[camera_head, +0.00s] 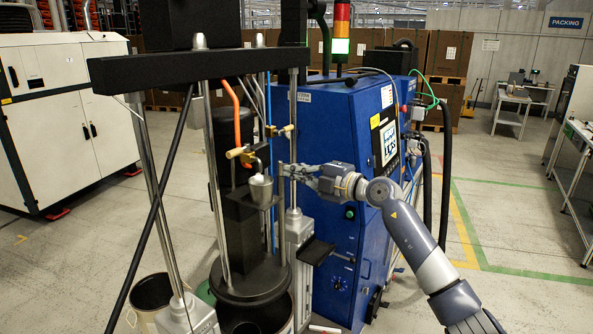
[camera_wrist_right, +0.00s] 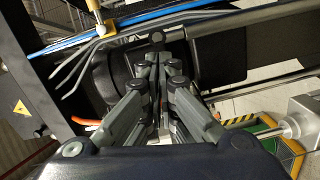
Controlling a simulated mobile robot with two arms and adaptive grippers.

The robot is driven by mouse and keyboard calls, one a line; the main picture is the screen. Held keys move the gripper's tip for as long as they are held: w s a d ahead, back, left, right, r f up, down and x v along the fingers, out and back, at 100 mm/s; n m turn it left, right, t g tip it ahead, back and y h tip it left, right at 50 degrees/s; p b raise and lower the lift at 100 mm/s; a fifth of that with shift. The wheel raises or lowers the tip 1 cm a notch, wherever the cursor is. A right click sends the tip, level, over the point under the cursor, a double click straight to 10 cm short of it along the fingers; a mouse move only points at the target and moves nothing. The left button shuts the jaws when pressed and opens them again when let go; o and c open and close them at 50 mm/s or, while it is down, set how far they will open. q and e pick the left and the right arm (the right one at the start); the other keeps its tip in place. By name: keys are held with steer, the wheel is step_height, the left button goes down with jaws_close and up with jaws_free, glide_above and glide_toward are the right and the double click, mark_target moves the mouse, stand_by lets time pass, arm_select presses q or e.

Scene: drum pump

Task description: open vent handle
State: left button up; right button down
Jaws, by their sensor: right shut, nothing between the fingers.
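The drum pump has a black follower plate (camera_head: 250,280) between upright metal posts, with a small silver cup-shaped part (camera_head: 261,190) on its block. Brass valve fittings (camera_head: 240,153) sit above that part, one at the end of an orange hose. I cannot tell for sure which part is the vent handle. My right gripper (camera_head: 283,171) is just right of the silver part, pointing left at the pump. In the right wrist view, its fingers (camera_wrist_right: 158,62) are together and empty, in front of dark pump parts and a metal rod (camera_wrist_right: 215,40). My left gripper is out of view.
The blue machine cabinet (camera_head: 335,215) stands close behind my right arm. A black crossbeam (camera_head: 200,65) and a metal post (camera_head: 158,200) frame the pump. Blue tubing (camera_wrist_right: 150,18) runs near the gripper. Open floor (camera_head: 500,240) lies to the right.

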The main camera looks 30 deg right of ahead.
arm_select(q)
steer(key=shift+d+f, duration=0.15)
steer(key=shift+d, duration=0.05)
arm_select(e)
steer(key=shift+d, duration=0.1)
arm_select(q)
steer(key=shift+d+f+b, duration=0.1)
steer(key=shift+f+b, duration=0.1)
steer(key=shift+b, duration=0.15)
arm_select(e)
steer(key=shift+d+n+y, duration=0.15)
steer(key=shift+n+y, duration=0.15)
steer(key=shift+y, duration=0.1)
steer(key=shift+d, duration=0.1)
